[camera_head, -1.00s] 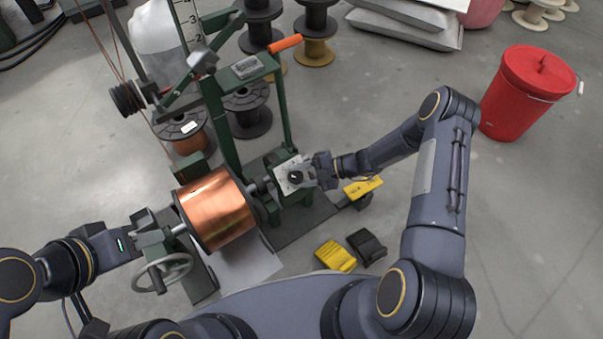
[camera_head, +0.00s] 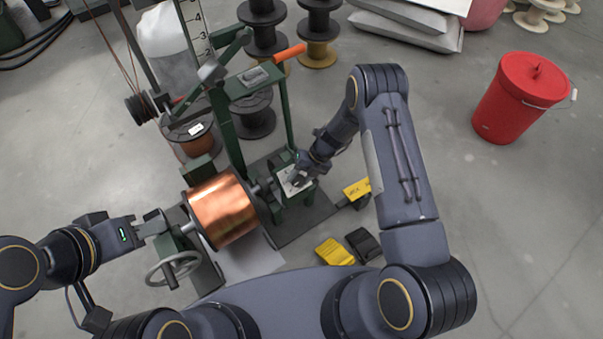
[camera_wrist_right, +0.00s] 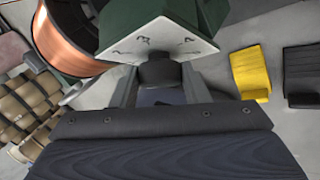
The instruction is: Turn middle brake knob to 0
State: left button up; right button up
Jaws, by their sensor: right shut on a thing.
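The brake knob is a dark round knob (camera_wrist_right: 160,73) on a pale dial plate (camera_wrist_right: 165,42) with numbers, seen in the right wrist view. In the head view the plate (camera_head: 296,185) sits on the green machine's side, right of the copper spool (camera_head: 222,211). My right gripper (camera_wrist_right: 158,84) is shut on the knob, its fingers on both sides of it. In the head view my right gripper (camera_head: 299,172) hides the knob, so its setting cannot be read. My left gripper (camera_head: 146,228) is at the machine's left end, by the grey handwheel (camera_head: 174,268); its fingers are not clear.
A yellow pedal (camera_head: 334,252) and a black pedal (camera_head: 363,245) lie on the floor in front. A yellow labelled block (camera_head: 357,190) is right of the machine. A red bucket (camera_head: 515,100) stands far right, with clear floor around it.

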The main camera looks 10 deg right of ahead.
aim_at(298, 178)
jog(key=n+h, duration=0.1)
jog(key=n+h+p, duration=0.1)
jog(key=shift+a+r+n+h, duration=0.15)
jog(key=shift+a+n+h, duration=0.15)
jog(key=shift+h, duration=0.1)
jog(key=shift+s+a+n+t+h+p, duration=0.15)
jog(key=shift+n+t+h+p, duration=0.3)
jog(key=shift+n+h, duration=0.95)
jog(key=o, duration=1)
jog(key=shift+c, duration=0.2)
jog(key=shift+s+r+p, duration=0.1)
jog(key=shift+r+p, duration=0.8)
jog(key=shift+r, duration=2.9)
jog(key=shift+r, duration=0.1)
